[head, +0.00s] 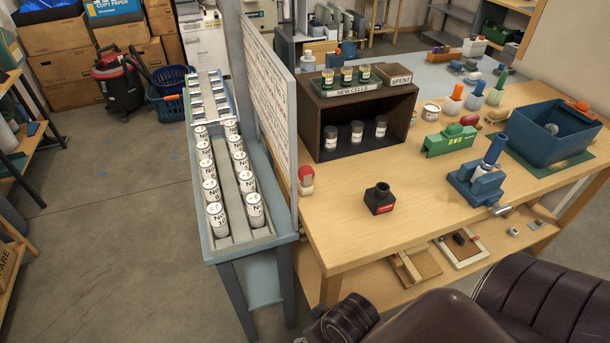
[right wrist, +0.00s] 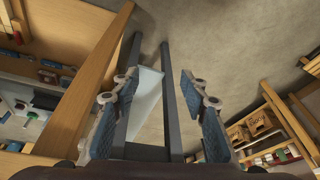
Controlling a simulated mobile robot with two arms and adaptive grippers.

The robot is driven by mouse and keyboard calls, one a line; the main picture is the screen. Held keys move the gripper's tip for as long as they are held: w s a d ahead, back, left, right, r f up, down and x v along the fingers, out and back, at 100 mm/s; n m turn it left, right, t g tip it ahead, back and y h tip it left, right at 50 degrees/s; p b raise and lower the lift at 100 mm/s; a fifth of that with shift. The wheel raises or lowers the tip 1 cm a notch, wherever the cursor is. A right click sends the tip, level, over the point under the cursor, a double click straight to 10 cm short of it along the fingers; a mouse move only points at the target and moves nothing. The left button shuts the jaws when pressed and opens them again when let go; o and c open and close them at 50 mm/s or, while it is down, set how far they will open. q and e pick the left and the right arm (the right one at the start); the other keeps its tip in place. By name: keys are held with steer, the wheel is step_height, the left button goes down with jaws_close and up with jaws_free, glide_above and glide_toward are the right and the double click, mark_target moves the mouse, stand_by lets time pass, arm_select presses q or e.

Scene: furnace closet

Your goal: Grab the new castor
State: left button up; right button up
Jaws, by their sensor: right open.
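I cannot make out a castor for certain in either view. Small unidentified parts lie on the lower shelf of the workbench (head: 365,283), including a board with a dark piece (head: 461,243) and small metal pieces (head: 513,231). My right gripper (right wrist: 158,85) is open in the right wrist view, its two blue-padded fingers apart with nothing between them. Grey legs and a pale panel (right wrist: 147,100) show beyond the fingers.
A narrow blue-grey stand (head: 217,258) holds two rows of white canisters (head: 217,220) beside an upright board (head: 268,110). The bench bears a dark "NEW CELLS" cabinet (head: 303,128), a black block (head: 380,198), a blue vise (head: 478,187) and a blue bin (head: 530,150). Open floor (head: 100,240) lies left.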

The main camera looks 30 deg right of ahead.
steer(key=w+a+r+m+t+y, duration=0.3)
steer(key=w+r+m+t, duration=0.1)
steer(key=w+r+m, duration=0.35)
steer(key=w+a+r+m+t+y, duration=0.2)
steer(key=w+a+r+m+t, duration=0.15)
steer(key=w+r+m, duration=0.35)
steer(key=m+t+h, duration=0.6)
steer(key=m+h, duration=0.4)
steer(key=m, duration=1.5)
glide_toward(308, 173)
steer(key=shift+m, duration=0.25)
steer(key=p+x, duration=0.2)
steer(key=x, duration=0.9)
steer(key=shift+w+p, duration=0.3)
steer(key=shift+s, duration=0.1)
steer(key=shift+c, duration=0.9)
arm_select(q)
steer(key=r, duration=0.2)
steer(key=shift+s+d+r, duration=0.1)
steer(key=shift+d+r, duration=0.25)
arm_select(e)
steer(key=c, duration=0.8)
